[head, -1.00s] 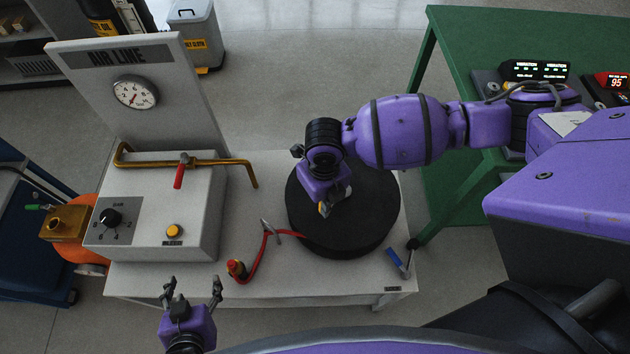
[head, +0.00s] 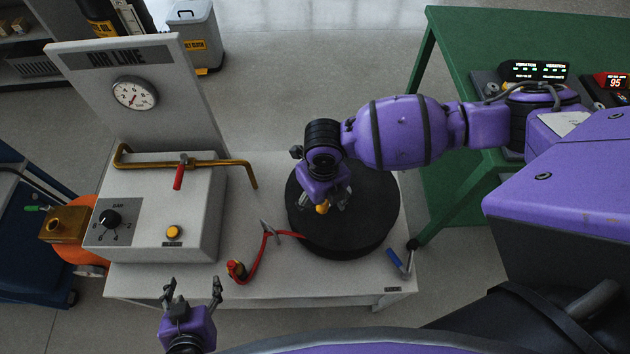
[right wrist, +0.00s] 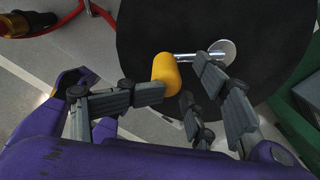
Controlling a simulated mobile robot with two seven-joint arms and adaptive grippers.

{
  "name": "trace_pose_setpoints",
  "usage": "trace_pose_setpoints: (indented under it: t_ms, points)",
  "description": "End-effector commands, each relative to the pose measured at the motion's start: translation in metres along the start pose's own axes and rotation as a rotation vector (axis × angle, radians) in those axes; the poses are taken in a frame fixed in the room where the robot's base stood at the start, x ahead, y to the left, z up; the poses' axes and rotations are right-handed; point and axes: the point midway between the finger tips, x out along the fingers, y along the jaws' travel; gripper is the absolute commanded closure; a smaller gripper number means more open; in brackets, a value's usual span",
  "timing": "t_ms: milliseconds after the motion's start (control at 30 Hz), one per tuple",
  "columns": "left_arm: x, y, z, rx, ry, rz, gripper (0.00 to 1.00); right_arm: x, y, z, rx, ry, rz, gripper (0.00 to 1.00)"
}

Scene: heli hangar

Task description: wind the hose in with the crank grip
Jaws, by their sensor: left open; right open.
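The black hose reel (head: 365,235) lies flat on the white bench. Its yellow crank grip (head: 322,208) shows under my right gripper (head: 335,200). In the right wrist view, the yellow grip (right wrist: 166,73) sits on a shiny crank arm (right wrist: 200,56), between the spread fingers of my right gripper (right wrist: 175,98); I cannot tell whether they touch it. That gripper is open. The red hose (head: 257,258) runs from the reel's left side to a red and brass end fitting (head: 236,269) on the bench. My left gripper (head: 191,290) is open and empty at the bench's front edge.
A grey box (head: 165,215) with a knob, yellow button and brass pipe (head: 215,163) stands left on the bench (head: 250,200), before a gauge panel (head: 140,80). A blue-handled tool (head: 397,261) lies right of the reel. A green table (head: 450,190) stands at right.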

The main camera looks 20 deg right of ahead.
Motion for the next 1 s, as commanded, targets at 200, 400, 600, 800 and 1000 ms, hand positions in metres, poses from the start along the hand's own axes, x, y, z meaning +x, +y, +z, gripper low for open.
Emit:
trace_pose_setpoints:
  t_ms: [200, 400, 600, 800, 1000]
  points:
    - [0.001, 0.000, -0.011, 0.002, 0.017, 0.002, 0.35, -0.009, -0.001, 0.002, 0.000, -0.005, -0.002, 0.47]
    - [-0.002, -0.001, -0.033, 0.001, 0.054, -0.001, 0.35, -0.031, -0.001, 0.004, 0.000, -0.010, -0.004, 0.47]
    - [-0.003, -0.001, -0.042, 0.000, 0.069, -0.002, 0.35, -0.049, -0.001, 0.003, -0.001, -0.008, -0.003, 0.47]
    - [-0.003, -0.002, -0.047, 0.000, 0.079, -0.002, 0.35, -0.068, -0.001, 0.003, -0.001, -0.008, -0.003, 0.47]
    - [-0.003, -0.002, -0.046, 0.000, 0.077, -0.002, 0.35, -0.086, -0.001, 0.003, 0.000, -0.006, -0.002, 0.47]
